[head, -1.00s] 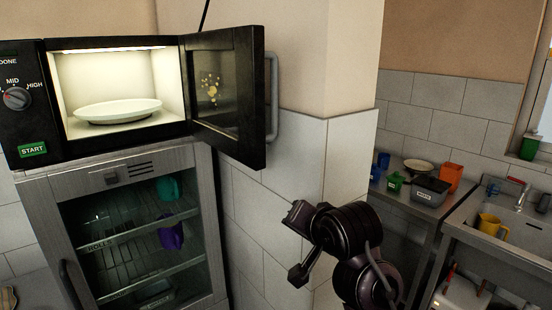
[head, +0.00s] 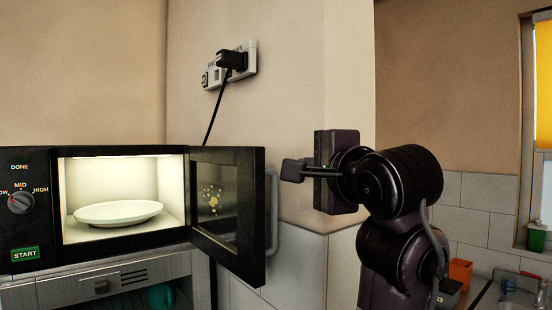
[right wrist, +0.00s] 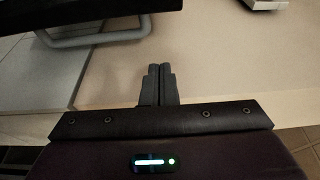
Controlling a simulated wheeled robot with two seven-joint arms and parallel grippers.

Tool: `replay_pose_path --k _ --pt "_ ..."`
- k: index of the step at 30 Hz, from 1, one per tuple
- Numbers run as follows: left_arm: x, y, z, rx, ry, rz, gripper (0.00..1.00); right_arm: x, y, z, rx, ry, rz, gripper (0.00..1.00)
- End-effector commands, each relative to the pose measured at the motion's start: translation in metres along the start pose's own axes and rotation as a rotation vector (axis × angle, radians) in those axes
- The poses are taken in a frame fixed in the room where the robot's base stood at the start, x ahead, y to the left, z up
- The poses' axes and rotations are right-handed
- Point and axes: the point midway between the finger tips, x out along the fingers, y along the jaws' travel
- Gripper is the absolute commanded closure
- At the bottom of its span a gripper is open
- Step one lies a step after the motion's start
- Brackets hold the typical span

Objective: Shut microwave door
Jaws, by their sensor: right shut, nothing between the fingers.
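The black microwave (head: 28,228) stands at the left with its lit inside showing. Its door (head: 228,210) is swung open to the right, with a grey handle (head: 272,212) on its outer side. A white plate (head: 118,212) lies inside. My right gripper (head: 288,170) is to the right of the door, a little above mid-door height and apart from it. In the right wrist view its two fingers (right wrist: 157,82) are together and empty. The door's dark edge (right wrist: 60,14) and the grey handle (right wrist: 98,38) show at the upper left there. My left gripper is not seen.
A wall socket with a black plug (head: 230,62) and cable is above. A wall corner stands behind my right arm. A counter with an orange container (head: 460,272) and a sink are at the lower right.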

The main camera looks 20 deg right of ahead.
Motion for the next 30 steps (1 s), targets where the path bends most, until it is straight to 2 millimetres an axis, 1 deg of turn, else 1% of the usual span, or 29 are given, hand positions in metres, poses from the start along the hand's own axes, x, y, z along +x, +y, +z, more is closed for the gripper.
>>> replay_pose_path --k 1,9,10,12,15,18,22,30 --pt "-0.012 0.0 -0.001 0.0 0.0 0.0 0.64 0.012 -0.005 -0.001 -0.004 0.003 0.006 1.0" --pt "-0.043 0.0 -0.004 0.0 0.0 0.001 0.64 0.07 -0.004 -0.001 -0.007 0.003 0.007 1.0" --pt "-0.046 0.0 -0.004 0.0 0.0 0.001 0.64 0.071 -0.005 0.001 -0.009 0.002 0.004 1.0" --pt "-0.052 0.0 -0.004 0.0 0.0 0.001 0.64 0.064 -0.005 0.015 -0.01 0.001 0.0 1.0" --pt "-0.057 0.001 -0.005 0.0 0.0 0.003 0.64 0.06 -0.004 0.026 -0.008 0.001 0.0 1.0" --pt "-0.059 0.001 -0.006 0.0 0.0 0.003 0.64 0.057 -0.002 0.034 -0.006 0.001 0.001 1.0" --pt "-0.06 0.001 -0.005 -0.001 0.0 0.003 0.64 0.056 0.0 0.037 -0.004 0.001 0.0 1.0" --pt "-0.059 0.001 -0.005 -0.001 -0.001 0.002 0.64 0.056 0.0 0.038 -0.003 0.0 0.0 1.0"
